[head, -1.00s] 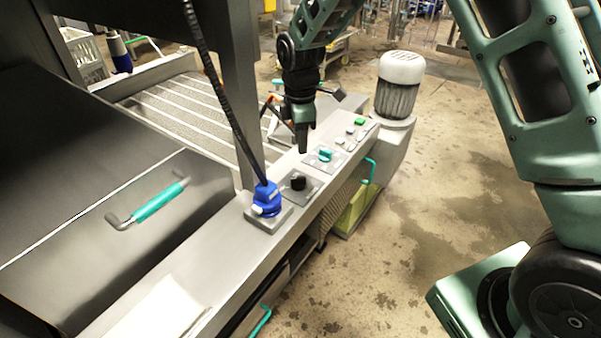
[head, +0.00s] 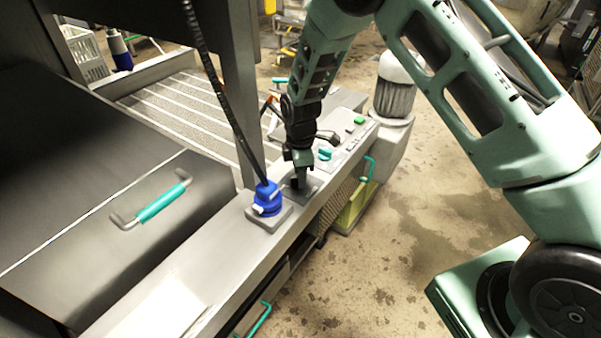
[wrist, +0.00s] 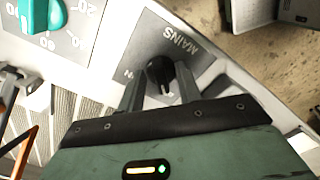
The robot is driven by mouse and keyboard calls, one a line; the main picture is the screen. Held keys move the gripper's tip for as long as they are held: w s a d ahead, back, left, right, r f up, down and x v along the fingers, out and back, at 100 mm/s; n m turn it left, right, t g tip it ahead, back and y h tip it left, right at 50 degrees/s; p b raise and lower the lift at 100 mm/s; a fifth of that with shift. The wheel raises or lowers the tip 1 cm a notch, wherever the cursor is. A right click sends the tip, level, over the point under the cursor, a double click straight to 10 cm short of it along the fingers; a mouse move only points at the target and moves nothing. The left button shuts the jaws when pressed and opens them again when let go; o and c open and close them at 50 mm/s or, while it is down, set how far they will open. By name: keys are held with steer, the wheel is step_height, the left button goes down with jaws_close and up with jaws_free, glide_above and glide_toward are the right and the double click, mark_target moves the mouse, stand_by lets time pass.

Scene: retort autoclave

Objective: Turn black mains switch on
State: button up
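The black mains switch (wrist: 160,72) is a round knob on a grey plate (wrist: 187,42) marked MAINS in the wrist view. My gripper (wrist: 160,90) points down at it, with one finger on each side of the knob. The fingers are apart, and a gap seems to show between each finger and the knob; contact cannot be told for certain. In the head view my gripper (head: 297,184) is over the switch plate (head: 308,194) and hides most of the knob.
A blue plug (head: 267,198) with a black cable stands just left of the switch. A teal dial (head: 325,153) and a green button (head: 359,121) are to the right on the same ledge. A teal-handled door (head: 160,203) is at left.

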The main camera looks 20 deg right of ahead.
jaws_close()
steer(key=shift+m, duration=0.3)
steer(key=m, duration=0.3)
steer(key=shift+s+m+b, duration=0.1)
steer(key=shift+m+b, duration=0.2)
steer(key=shift+b, duration=0.05)
steer(key=m, duration=0.4)
steer(key=shift+s+a, duration=0.1)
steer(key=m, duration=0.5)
steer(key=shift+a, duration=0.15)
steer(key=m, duration=0.4)
steer(key=shift+a+m, duration=0.1)
steer(key=shift+m, duration=0.2)
